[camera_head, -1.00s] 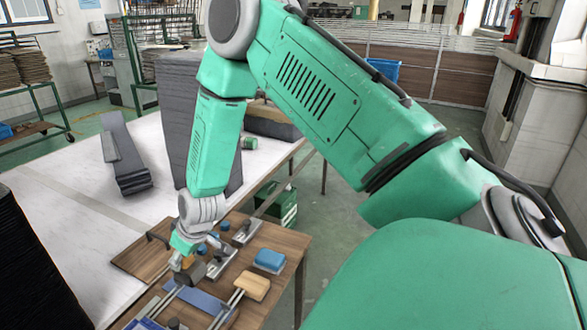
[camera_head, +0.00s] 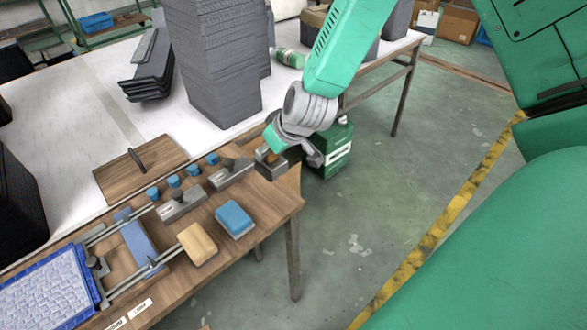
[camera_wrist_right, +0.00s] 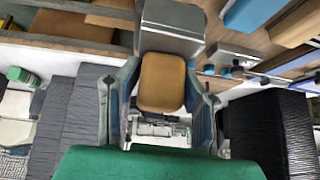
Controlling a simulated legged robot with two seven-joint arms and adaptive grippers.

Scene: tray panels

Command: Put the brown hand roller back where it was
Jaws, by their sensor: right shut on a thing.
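The brown hand roller (camera_wrist_right: 162,80) has a brown handle and a grey block-like part. In the right wrist view, its handle is between the two fingers of my right gripper (camera_wrist_right: 163,100). In the head view, my right gripper (camera_head: 275,143) is shut on the roller (camera_head: 270,165) at the right end of the wooden bench (camera_head: 267,208). The grey part is low over the bench's back right corner; I cannot tell whether it touches the wood. My left gripper is not in view.
A metal tool (camera_head: 230,172) lies just left of the roller, with another (camera_head: 180,206) beyond. A blue block (camera_head: 235,219) and a tan block (camera_head: 197,243) lie nearer. A blue tray (camera_head: 92,275) is at left. A grey stack (camera_head: 215,70) stands behind.

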